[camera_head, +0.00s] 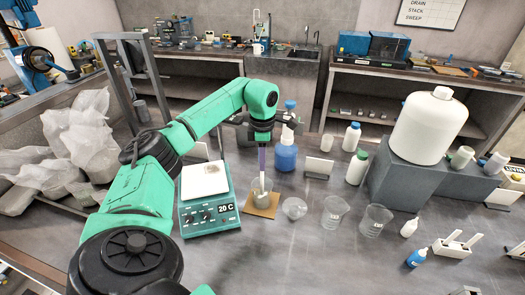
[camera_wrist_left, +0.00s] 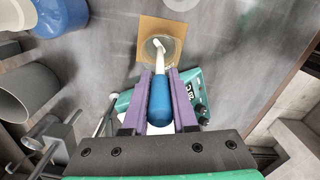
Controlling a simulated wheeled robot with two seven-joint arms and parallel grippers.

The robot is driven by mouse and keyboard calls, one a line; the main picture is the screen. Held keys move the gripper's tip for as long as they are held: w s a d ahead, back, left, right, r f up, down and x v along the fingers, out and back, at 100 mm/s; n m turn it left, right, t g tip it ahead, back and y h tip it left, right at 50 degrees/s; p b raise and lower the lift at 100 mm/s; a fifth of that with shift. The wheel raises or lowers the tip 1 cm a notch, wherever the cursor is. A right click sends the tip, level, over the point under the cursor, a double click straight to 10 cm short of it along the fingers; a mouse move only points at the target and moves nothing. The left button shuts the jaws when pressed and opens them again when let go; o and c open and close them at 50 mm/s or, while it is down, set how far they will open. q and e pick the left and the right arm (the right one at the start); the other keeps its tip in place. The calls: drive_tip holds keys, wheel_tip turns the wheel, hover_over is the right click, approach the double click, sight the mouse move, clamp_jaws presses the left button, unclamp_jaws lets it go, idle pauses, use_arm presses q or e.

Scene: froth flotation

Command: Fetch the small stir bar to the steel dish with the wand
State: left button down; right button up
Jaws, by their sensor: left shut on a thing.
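My left gripper (camera_head: 262,172) is shut on the wand, with its purple fingers pointing down. In the left wrist view the wand's blue handle (camera_wrist_left: 160,100) lies between the fingers (camera_wrist_left: 160,88) and its white shaft (camera_wrist_left: 161,63) reaches out past them. The steel dish (camera_head: 254,205) stands on a tan square mat (camera_head: 273,210) to the right of the hotplate. In the left wrist view the wand's white tip is over or inside the dish (camera_wrist_left: 148,58); I cannot tell if they touch. A small white end shows there, but I cannot make out the stir bar separately. My right gripper is out of view.
A teal hotplate (camera_head: 206,213) reading 20 C stands left of the dish. A blue bottle (camera_head: 286,157) is behind.

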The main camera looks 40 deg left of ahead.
use_arm(q)
drive_tip(key=shift+r+p, duration=1.65)
drive_tip(key=shift+r, duration=4.65)
